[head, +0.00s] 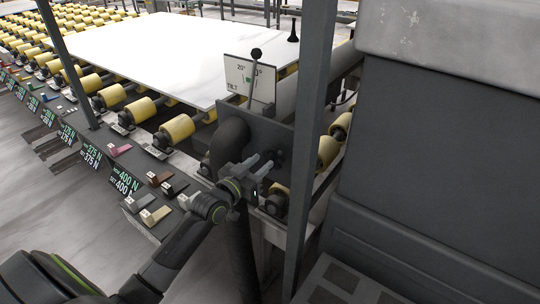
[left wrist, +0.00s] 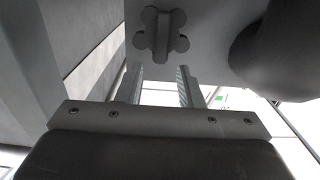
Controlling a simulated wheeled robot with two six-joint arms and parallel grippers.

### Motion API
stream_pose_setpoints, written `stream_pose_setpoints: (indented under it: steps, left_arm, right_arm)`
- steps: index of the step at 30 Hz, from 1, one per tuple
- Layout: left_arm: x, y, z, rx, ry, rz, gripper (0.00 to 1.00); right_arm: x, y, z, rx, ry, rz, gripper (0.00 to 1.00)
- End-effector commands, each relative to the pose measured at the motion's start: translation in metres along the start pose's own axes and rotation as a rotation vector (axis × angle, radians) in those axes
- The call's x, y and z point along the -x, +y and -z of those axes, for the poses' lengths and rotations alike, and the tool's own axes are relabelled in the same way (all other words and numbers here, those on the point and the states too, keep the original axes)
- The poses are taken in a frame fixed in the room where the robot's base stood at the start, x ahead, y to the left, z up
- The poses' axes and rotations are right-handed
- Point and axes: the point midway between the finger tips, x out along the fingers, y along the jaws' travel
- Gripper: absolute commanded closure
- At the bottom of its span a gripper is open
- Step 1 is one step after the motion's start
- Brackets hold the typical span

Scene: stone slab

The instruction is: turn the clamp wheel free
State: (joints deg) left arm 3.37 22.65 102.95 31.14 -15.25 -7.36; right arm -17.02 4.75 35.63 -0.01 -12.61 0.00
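The clamp wheel (left wrist: 163,35) is a dark four-lobed knob with a raised bar across its middle, on a grey plate in the left wrist view. In the head view it is small and dark on the plate (head: 270,128), mostly lost beside my gripper. My left gripper (head: 262,164) is close in front of this plate. In the left wrist view its two fingers (left wrist: 160,75) are apart with nothing between them, and the wheel lies just beyond their tips. I cannot tell any contact. My right gripper is not in view.
A grey post (head: 311,130) rises close on the right. A tilt dial with a lever (head: 252,78) is above. The white slab (head: 180,50) lies on yellow rollers behind.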

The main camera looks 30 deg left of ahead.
Motion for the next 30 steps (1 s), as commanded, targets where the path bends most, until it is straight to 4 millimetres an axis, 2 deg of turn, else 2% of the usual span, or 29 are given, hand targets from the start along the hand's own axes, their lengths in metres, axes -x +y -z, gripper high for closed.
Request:
stream_pose_setpoints:
  steps: [3, 9, 21, 22, 27, 30]
  left_arm:
    - [-0.022, 0.000, 0.001, 0.001, 0.001, 0.000, 0.66]
    - [-0.045, 0.000, 0.000, 0.001, 0.000, 0.000, 0.66]
    - [-0.053, 0.000, -0.001, 0.000, -0.001, 0.000, 0.66]
    - [-0.052, 0.000, -0.001, 0.000, -0.001, 0.000, 0.68]
    - [-0.052, 0.000, -0.001, 0.000, -0.002, 0.000, 0.90]
    - [-0.052, 0.000, -0.002, 0.000, -0.004, 0.001, 1.00]
  right_arm:
    - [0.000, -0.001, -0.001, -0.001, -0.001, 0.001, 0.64]
    - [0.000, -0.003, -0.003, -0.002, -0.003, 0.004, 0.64]
    - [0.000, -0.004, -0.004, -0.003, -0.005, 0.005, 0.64]
    - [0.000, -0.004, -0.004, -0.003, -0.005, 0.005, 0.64]
    - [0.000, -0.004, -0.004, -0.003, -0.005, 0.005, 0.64]
    - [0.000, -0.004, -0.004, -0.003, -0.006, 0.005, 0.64]
